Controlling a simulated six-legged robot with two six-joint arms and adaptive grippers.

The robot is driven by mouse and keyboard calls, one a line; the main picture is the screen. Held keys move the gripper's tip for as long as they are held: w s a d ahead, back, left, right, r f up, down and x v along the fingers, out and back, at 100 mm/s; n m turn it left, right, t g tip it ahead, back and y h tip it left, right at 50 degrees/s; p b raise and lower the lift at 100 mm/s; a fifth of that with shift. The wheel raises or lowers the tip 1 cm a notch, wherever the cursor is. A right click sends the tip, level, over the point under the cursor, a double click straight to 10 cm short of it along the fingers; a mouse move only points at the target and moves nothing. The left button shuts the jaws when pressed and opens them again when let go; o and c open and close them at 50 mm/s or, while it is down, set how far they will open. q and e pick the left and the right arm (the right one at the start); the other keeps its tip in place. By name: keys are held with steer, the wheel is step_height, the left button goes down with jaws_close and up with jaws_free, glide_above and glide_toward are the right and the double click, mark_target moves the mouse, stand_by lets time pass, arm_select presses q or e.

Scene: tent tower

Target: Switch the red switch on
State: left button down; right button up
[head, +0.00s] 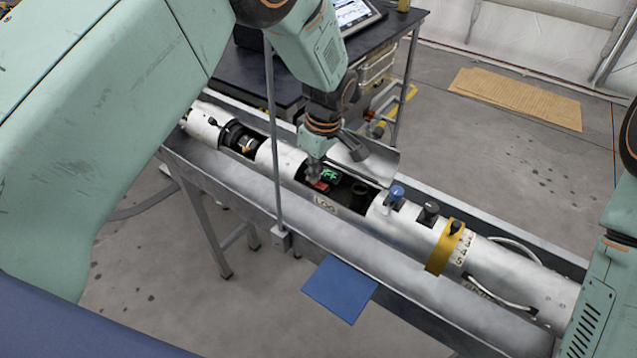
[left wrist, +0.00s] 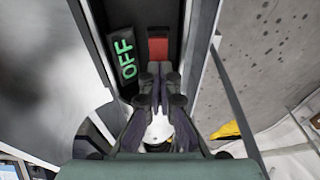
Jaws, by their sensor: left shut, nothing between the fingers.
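The red switch (head: 321,186) sits in an open bay of the white cylinder, just by the tip of my left gripper (head: 314,176). In the left wrist view the red switch (left wrist: 158,47) lies just beyond the tips of my left gripper (left wrist: 158,70). The fingers are together with nothing between them. Whether they touch the switch I cannot tell. My right gripper is not in view; only part of my right arm shows at the right edge.
The white cylinder (head: 284,158) lies in a long metal trough, with a blue knob (head: 396,194), a black knob (head: 430,211) and a yellow band (head: 440,250). An open curved cover (head: 372,160) stands behind the bay. A thin upright pole (head: 272,130) is in front. A cart stands behind.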

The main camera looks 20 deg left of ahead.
arm_select(q)
steer(key=shift+w+f, duration=0.15)
steer(key=shift+f, duration=0.1)
steer(key=shift+r, duration=0.1)
steer(key=shift+r+p, duration=0.65)
steer(key=shift+r, duration=0.25)
steer(key=shift+r+p, duration=0.8)
steer(key=shift+r, duration=0.3)
steer(key=shift+r+p, duration=1.1)
steer(key=shift+r, duration=0.45)
steer(key=shift+f, duration=0.1)
